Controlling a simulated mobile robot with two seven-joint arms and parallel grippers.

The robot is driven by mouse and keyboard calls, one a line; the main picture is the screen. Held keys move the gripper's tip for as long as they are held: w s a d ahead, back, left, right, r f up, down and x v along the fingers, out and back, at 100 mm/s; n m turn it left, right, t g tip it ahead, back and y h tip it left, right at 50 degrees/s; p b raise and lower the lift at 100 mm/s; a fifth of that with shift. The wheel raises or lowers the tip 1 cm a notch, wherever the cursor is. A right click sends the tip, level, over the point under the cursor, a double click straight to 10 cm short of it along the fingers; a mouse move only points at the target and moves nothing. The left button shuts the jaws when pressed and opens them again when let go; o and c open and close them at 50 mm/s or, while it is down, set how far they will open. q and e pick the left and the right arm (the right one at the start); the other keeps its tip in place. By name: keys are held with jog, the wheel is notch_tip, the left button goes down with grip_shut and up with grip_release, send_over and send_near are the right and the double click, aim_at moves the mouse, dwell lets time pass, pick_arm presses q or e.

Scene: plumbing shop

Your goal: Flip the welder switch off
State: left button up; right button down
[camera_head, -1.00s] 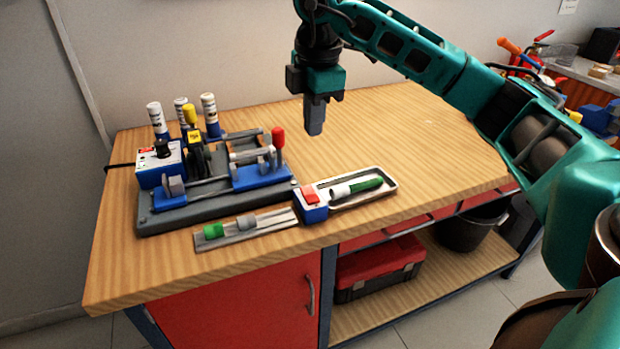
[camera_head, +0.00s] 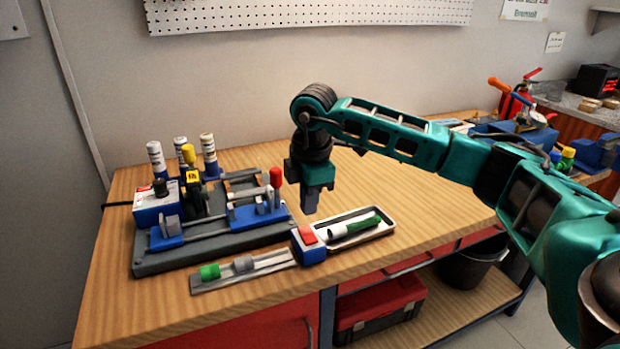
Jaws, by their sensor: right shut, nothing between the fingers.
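The welding machine's grey base (camera_head: 158,263) sits at the left of the wooden bench, with blue clamps and a red-knobbed lever (camera_head: 276,177). At its left end is a blue and white control box (camera_head: 153,207) with a black knob. A small blue box with a red rocker switch (camera_head: 307,235) stands at the machine's front right. Which way the rocker is tilted is too small to tell. My right gripper (camera_head: 310,208) points down just above and behind this switch, fingers shut and empty, apparently not touching it. My left gripper is out of view.
A pale tray (camera_head: 385,229) with a green-handled tool (camera_head: 362,227) lies right of the switch box. A grey strip (camera_head: 222,279) with green and grey fittings lies left of it.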

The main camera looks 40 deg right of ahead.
aim_at(307, 229)
jog(key=f, duration=0.4)
jog(key=shift+w+f, duration=0.25)
jog(key=shift+f, duration=0.15)
jog(key=shift+w+f, duration=0.1)
jog(key=shift+f, duration=0.25)
jog(key=shift+d, duration=0.1)
